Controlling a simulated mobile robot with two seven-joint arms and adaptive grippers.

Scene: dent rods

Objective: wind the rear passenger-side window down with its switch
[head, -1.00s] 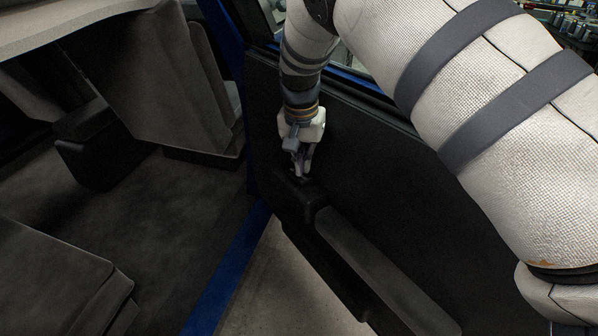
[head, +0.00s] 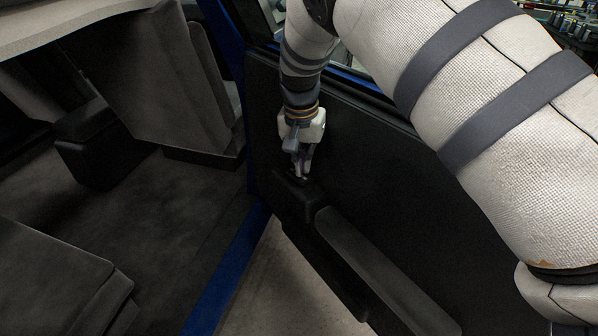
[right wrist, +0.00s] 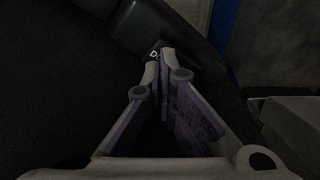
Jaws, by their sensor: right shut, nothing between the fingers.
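The open rear door's dark inner panel (head: 390,190) fills the middle and right of the head view. A black armrest (head: 365,265) runs along it, with a raised switch block (head: 303,196) at its upper end. My right gripper (head: 300,176) points down at the top of this block, its fingers shut and empty. In the right wrist view the shut fingertips (right wrist: 161,52) are at the block's dark surface (right wrist: 143,28), beside a small white marking. The switch itself is hidden by the fingertips, and I cannot tell whether they touch it. My left gripper is not in view.
The blue door sill (head: 228,270) and the dark cabin floor (head: 160,225) lie to the left. Seats (head: 55,275) stand at the left, front and back. Part of the window opening (head: 350,72) shows behind my right arm. Grey ground shows below the door.

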